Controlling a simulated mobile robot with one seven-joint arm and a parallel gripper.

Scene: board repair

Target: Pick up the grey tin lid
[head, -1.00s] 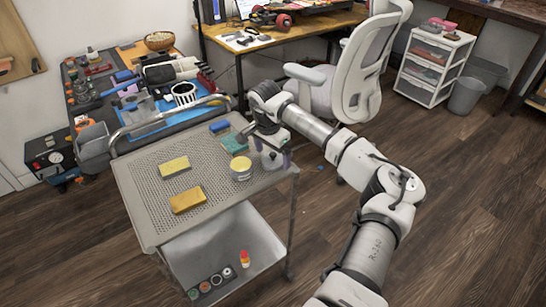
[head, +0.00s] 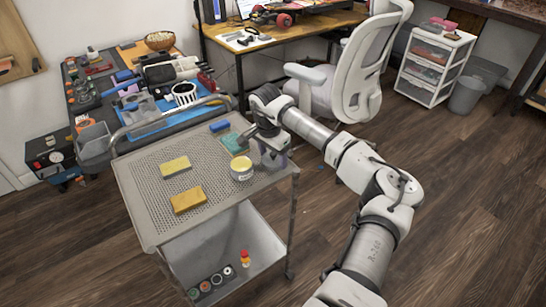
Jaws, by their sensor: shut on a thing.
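The grey tin lid (head: 271,160) is small in the head view and mostly hidden by the fingers, at the right edge of the cart's perforated top. My gripper (head: 272,151) points down there and is shut on it. I cannot tell how far the lid is above the tray. An open tin with yellow contents (head: 241,168) stands upright just left of the gripper.
The grey cart top (head: 149,209) also holds a yellow sponge (head: 175,167), an orange-yellow sponge (head: 188,200), a blue block (head: 219,126) and a teal piece (head: 232,143). A cluttered dark workbench (head: 88,105) stands behind. An office chair (head: 355,75) is behind my arm.

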